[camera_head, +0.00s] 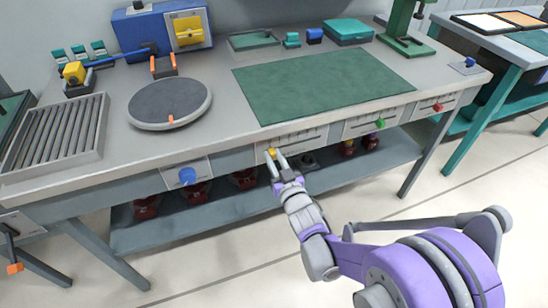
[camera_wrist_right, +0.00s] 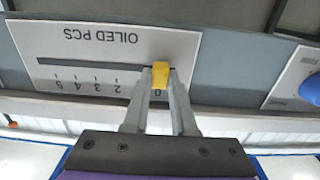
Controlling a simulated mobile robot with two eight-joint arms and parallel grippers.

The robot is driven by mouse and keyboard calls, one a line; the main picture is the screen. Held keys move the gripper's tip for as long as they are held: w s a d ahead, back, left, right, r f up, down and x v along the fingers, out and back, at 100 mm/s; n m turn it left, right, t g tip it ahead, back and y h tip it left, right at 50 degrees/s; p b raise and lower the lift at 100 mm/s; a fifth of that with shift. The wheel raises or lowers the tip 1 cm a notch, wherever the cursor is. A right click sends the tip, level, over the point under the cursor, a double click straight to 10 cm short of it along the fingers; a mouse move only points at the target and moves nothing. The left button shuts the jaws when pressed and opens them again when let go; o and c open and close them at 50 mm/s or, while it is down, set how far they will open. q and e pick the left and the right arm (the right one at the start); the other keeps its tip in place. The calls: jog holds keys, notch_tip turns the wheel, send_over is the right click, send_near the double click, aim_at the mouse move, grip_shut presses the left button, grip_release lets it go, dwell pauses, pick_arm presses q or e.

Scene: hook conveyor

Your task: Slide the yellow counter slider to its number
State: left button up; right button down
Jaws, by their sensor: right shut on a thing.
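The yellow counter slider (camera_head: 271,152) sits on a white panel on the front edge of the workbench. In the right wrist view the slider (camera_wrist_right: 160,75) is at the right end of a dark slot, over what looks like the 0 mark. The upside-down panel (camera_wrist_right: 90,45) reads "OILED PCS", with 5, 4, 3 and 2 legible to the left; the 1 is hidden behind a finger. My right gripper (camera_head: 274,158) reaches the panel from the front and is shut on the slider, also in the wrist view (camera_wrist_right: 161,82). My left gripper is not in view.
A blue knob (camera_head: 187,176) on its own panel stands left of the slider. Green (camera_head: 380,123) and red (camera_head: 438,107) knobs are on panels to the right. A green mat (camera_head: 325,83) and a round turntable (camera_head: 169,103) lie on the bench. Dark red items stand on the shelf below.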

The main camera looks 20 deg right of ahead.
jog(key=c, duration=0.7)
grip_release()
jog(key=shift+a, duration=0.3)
jog(key=shift+s, duration=0.1)
jog(key=shift+s+d, duration=0.1)
jog(key=shift+s, duration=0.25)
jog(key=s, duration=1)
jog(key=shift+p, duration=0.35)
jog(key=shift+f, duration=0.1)
